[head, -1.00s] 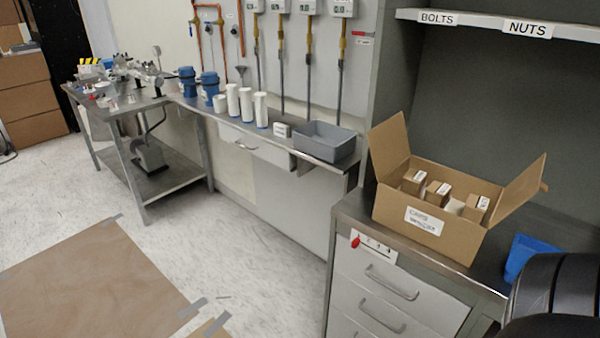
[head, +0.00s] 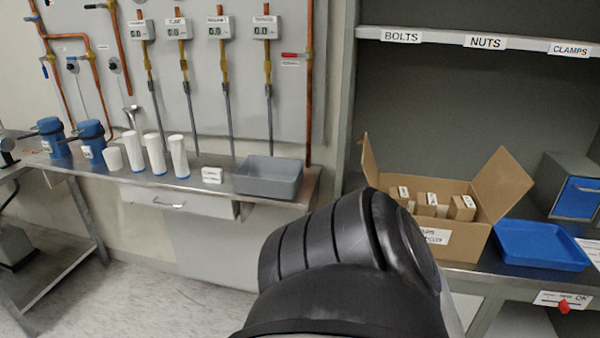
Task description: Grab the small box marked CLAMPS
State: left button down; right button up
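An open cardboard box (head: 478,241) stands on the right-hand counter in the head view. Small brown boxes with white labels sit inside it: one at the left (head: 401,196), one in the middle (head: 426,204) and one at the right (head: 461,208). Their labels are too small to read, so I cannot tell which is marked CLAMPS. A shelf label reading CLAMPS (head: 570,49) is at the upper right. A black link of my own arm fills the lower middle and covers the cardboard box's lower left. Neither gripper is in view.
A blue tray (head: 541,246) lies right of the cardboard box, with a grey cabinet with a blue front (head: 577,197) behind it. The shelf (head: 380,32) above looks empty. On the left bench are a grey bin (head: 268,181), a small white box (head: 212,175), white cylinders and blue containers.

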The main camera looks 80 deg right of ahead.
aim_at(400, 194)
jog(key=i, duration=0.4)
jog(key=z, duration=1.15)
